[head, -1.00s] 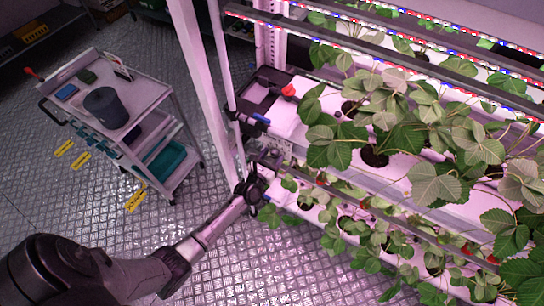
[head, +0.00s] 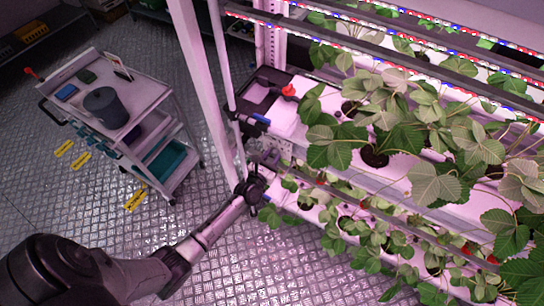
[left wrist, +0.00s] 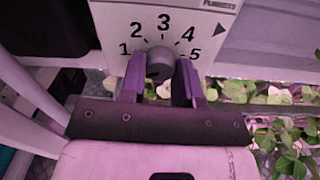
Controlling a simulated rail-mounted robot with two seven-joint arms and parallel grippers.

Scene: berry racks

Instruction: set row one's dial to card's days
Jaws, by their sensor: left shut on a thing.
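The dial (left wrist: 160,60) is a round grey knob on a white plate (left wrist: 110,22) printed 1 to 5 in an arc, seen in the left wrist view. My left gripper (left wrist: 160,82) is shut on the knob, one purple finger on each side. Which number the knob points to cannot be told. In the head view my left gripper (head: 266,166) is at the near left end of the rack, partly hidden by my wrist. A small upright card (head: 118,66) stands on the cart; its writing is too small to read. My right gripper is not in view.
The cart (head: 150,95) at the left holds a dark pot (head: 106,107) and small boxes. A pale post (head: 203,90) rises just left of the rack. Strawberry plants (head: 400,125) fill the rack rows to the right. The metal floor is clear between cart and rack.

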